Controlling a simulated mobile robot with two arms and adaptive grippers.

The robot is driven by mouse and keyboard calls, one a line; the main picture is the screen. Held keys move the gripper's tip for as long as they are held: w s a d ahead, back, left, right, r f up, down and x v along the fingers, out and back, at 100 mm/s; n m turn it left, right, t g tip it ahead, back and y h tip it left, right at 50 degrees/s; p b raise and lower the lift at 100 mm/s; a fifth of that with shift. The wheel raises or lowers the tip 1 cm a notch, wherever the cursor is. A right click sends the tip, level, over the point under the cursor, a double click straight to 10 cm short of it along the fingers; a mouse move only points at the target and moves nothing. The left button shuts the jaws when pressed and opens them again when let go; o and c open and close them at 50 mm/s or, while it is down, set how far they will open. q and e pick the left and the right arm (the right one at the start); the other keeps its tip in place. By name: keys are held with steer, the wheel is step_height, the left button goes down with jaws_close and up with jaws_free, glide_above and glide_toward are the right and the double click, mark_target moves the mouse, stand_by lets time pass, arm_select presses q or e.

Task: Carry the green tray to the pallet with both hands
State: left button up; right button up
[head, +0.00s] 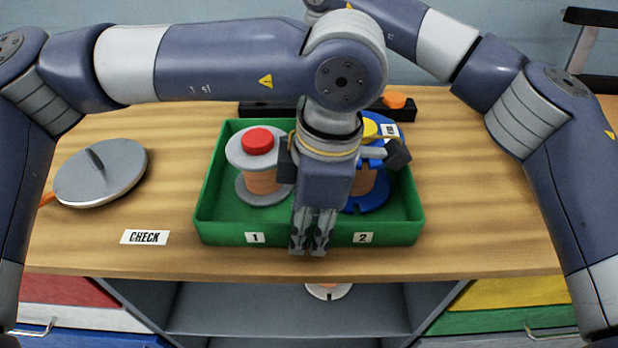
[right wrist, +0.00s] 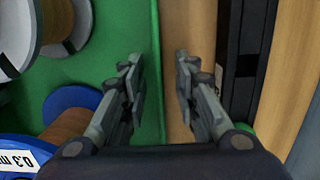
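The green tray (head: 215,222) stands on the wooden table. It holds a spool with a red knob (head: 257,140) on the left and a blue-flanged spool (head: 371,203) on the right, partly hidden by my left arm. My left gripper (head: 310,248) points down at the middle of the tray's front wall, between labels 1 and 2. Its opening cannot be made out. In the right wrist view, my right gripper (right wrist: 160,85) is open, its fingers on either side of the tray's wall (right wrist: 157,60), with gaps visible. My left arm hides it in the head view.
A round grey metal disc (head: 100,172) lies left of the tray, near a CHECK label (head: 145,237). A black bar (head: 405,110) with an orange knob (head: 395,99) lies behind the tray. Open shelves (head: 250,310) are below. The tabletop right of the tray is clear.

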arm_select(q)
jaws_close()
arm_select(e)
jaws_close()
